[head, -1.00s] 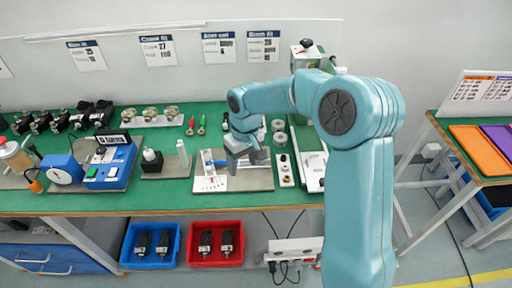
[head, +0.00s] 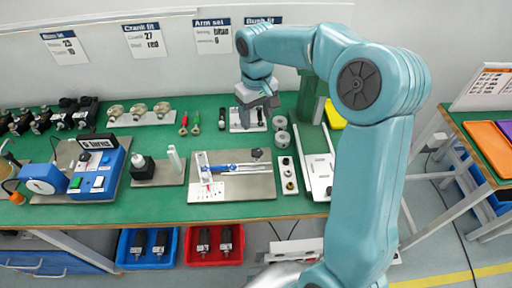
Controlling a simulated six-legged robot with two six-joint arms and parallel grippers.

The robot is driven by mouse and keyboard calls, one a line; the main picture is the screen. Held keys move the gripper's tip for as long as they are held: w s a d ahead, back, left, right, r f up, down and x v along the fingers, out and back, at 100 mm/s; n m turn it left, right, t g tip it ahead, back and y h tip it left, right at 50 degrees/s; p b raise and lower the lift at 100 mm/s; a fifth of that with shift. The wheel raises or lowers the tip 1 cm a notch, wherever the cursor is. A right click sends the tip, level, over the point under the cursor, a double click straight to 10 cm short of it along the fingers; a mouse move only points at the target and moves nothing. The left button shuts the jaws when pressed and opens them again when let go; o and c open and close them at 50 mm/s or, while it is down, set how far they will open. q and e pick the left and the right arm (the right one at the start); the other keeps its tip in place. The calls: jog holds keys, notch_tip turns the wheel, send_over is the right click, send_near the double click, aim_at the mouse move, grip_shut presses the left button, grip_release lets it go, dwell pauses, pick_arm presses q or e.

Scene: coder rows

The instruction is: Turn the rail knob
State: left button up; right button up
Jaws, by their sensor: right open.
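A small black knob (head: 257,154) sits at the right end of a blue rail (head: 233,167) on a grey metal plate (head: 252,187). The plate lies on the green bench top near its front edge. A white card with red marks (head: 207,191) lies on the plate's left part. My right gripper (head: 258,106) is behind the knob, apart from it, over a small light plate (head: 236,126) at the back of the bench. Its jaws point down and are open. Whether anything stands between them is hard to see. My left gripper is out of view.
Grey rings (head: 281,138) and a white tray (head: 319,176) lie right of the rail plate. A green stand (head: 307,98) is at the back, partly behind my right arm.

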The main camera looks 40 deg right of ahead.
aim_at(257, 152)
jog(key=f, duration=1.6)
jog(key=shift+s+f, duration=0.1)
jog(key=shift+s, duration=0.1)
